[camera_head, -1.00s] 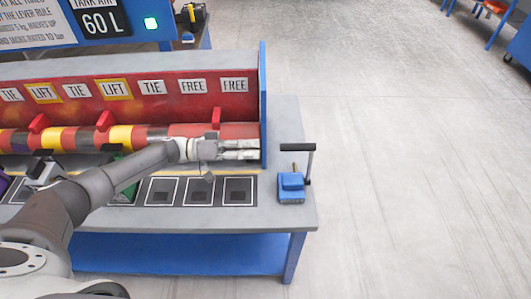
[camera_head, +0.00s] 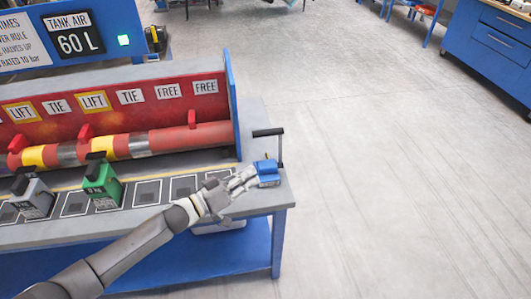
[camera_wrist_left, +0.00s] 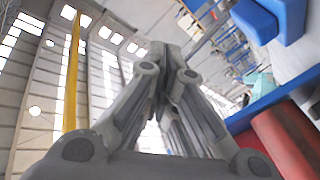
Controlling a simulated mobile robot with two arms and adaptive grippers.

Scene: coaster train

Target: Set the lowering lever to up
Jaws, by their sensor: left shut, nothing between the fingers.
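The lever unit is a blue block (camera_head: 267,173) with a black-handled lever (camera_head: 269,133) standing up behind its right side, at the right end of the bench. The lever's post rises at the block's right and its black handle points left at the top. My left gripper (camera_head: 250,178) is shut and empty, its fingertips at the block's left side; I cannot tell whether they touch it. In the left wrist view the closed fingers (camera_wrist_left: 165,62) point up the picture, and blue parts (camera_wrist_left: 268,20) show at the upper right. My right gripper is not in view.
The bench (camera_head: 283,198) carries a red cylinder (camera_head: 190,138) under LIFT, TIE and FREE labels. A green block (camera_head: 102,188) and a grey block (camera_head: 33,199) stand on its front row of pads. A blue end panel (camera_head: 232,105) rises behind my gripper. The floor right is clear.

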